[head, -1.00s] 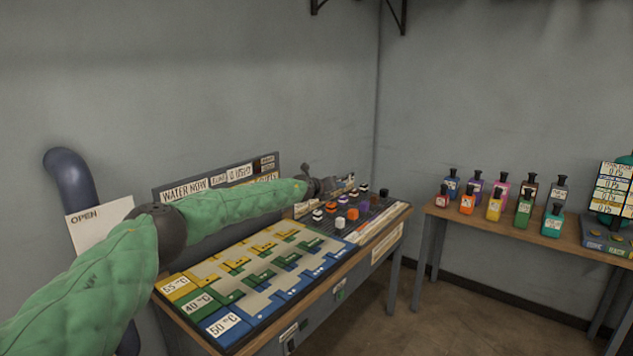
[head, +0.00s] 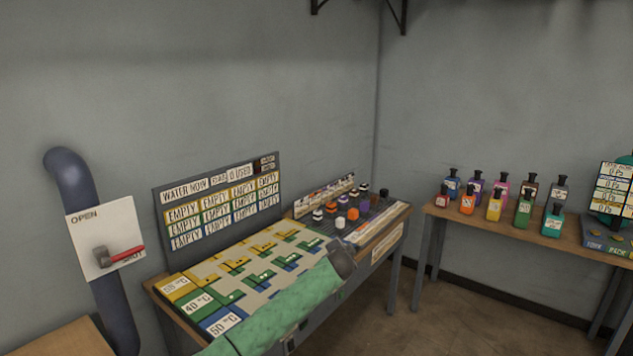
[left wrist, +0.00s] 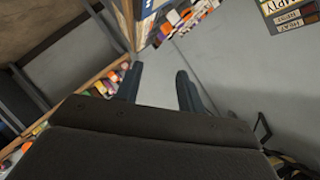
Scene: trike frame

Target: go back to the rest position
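My left gripper (left wrist: 158,82) shows in the left wrist view with its two dark fingers apart and nothing between them. In the head view a green-sleeved arm of mine comes up from the bottom edge, across the front of the table, and ends in a dark grey part; no fingers can be made out there. My right gripper is in neither view.
The table (head: 161,297) carries coloured slots, small blocks and an upright board (head: 216,197). A lever panel (head: 105,225) with a red handle is on the blue pipe (head: 72,180) at left. Bottles stand on the right table (head: 472,221). Floor shows between the tables.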

